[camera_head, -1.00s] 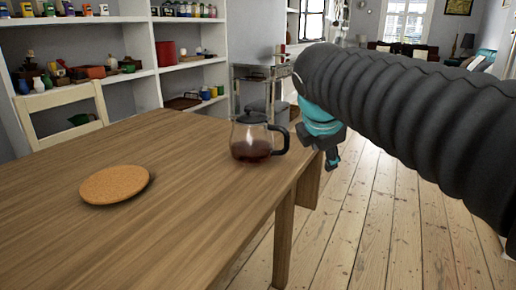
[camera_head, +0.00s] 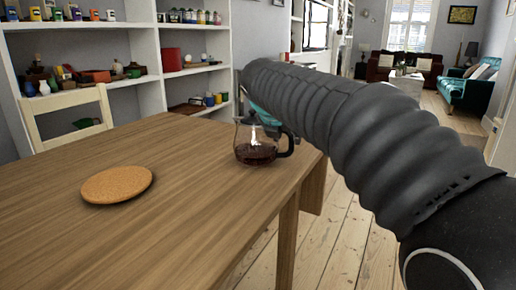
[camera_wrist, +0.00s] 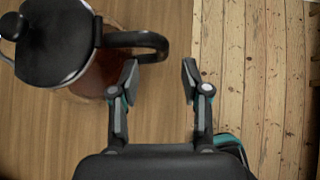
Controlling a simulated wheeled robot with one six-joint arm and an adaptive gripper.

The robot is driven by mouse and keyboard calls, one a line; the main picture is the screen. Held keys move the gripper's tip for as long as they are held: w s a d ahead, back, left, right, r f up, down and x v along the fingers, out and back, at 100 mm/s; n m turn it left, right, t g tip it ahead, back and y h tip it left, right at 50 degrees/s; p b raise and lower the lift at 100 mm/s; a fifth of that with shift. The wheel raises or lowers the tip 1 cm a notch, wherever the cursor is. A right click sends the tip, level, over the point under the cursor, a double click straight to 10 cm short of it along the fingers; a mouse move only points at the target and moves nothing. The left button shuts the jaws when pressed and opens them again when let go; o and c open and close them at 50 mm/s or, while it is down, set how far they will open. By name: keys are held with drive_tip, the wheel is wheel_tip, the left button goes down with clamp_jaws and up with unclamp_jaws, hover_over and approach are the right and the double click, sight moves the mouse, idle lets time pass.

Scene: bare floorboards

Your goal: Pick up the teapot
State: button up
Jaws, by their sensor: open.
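The teapot (camera_head: 256,152) is a glass pot with dark liquid, a black lid and a black handle. It stands upright near the far right edge of the wooden table. In the wrist view the teapot (camera_wrist: 60,45) is at the upper left, with its handle pointing right. My gripper (camera_wrist: 160,80) is open and empty there; its fingertips are just below and right of the handle's end.
A round cork mat (camera_head: 117,184) lies on the left of the table (camera_head: 170,235). A pale chair (camera_head: 72,116) stands at the table's far left, before white shelves (camera_head: 148,91). Bare floorboards (camera_head: 345,240) are to the right. The table between mat and teapot is clear.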

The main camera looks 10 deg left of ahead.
sight(291, 141)
drive_tip(key=shift+b+x, duration=0.35)
drive_tip(key=shift+x, duration=2.7)
drive_tip(key=shift+w+d+r, duration=0.1)
drive_tip(key=shift+d+r, duration=0.05)
drive_tip(key=shift+r, duration=0.05)
clamp_jaws()
drive_tip(key=shift+r, duration=0.1)
